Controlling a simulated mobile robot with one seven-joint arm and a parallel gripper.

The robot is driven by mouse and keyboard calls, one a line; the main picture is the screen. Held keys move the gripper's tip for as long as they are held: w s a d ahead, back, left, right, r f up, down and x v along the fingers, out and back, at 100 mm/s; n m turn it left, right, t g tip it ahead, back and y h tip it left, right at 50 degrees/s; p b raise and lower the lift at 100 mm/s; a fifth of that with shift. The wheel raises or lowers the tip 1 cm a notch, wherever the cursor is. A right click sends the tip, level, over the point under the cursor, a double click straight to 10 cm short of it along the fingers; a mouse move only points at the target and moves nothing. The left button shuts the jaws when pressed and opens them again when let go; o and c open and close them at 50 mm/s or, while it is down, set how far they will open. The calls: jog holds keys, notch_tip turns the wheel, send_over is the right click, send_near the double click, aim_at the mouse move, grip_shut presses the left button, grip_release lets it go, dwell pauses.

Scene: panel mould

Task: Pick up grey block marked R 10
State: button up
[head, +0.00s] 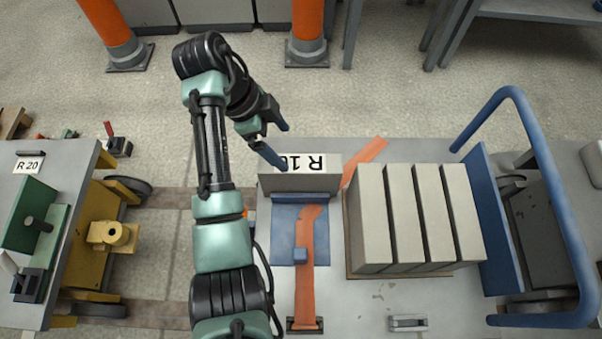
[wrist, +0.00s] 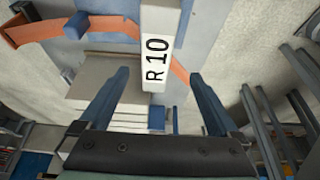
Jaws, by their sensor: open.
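The grey block marked R 10 (head: 300,183) stands at the back edge of a grey cart top (head: 370,315), behind a blue plate. Its white label faces up and reads upside down in the head view. My gripper (head: 284,146) is open and empty above the block's far left part, with one finger overlapping the label in the picture. In the wrist view the block (wrist: 158,18) reaches down the middle, its labelled end between the lines of the two fingers of my gripper (wrist: 159,78). I see no contact, and the height gap is hard to judge.
Several plain grey blocks (head: 420,215) stand in a row right of the marked block. An orange strap (head: 306,270) crosses the blue plate (head: 284,255). A blue handrail (head: 545,150) rises at right. A second cart with an R 20 label (head: 29,165) is at left.

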aim_at(295, 161)
jog(key=b+x, duration=0.3)
jog(key=x, duration=0.4)
jog(key=shift+s+f, duration=0.15)
jog(key=shift+f, duration=0.2)
jog(key=shift+b+x, duration=1.65)
jog(key=shift+x, duration=1.05)
jog(key=shift+s+d+f, duration=0.15)
jog(key=shift+d, duration=0.05)
grip_shut()
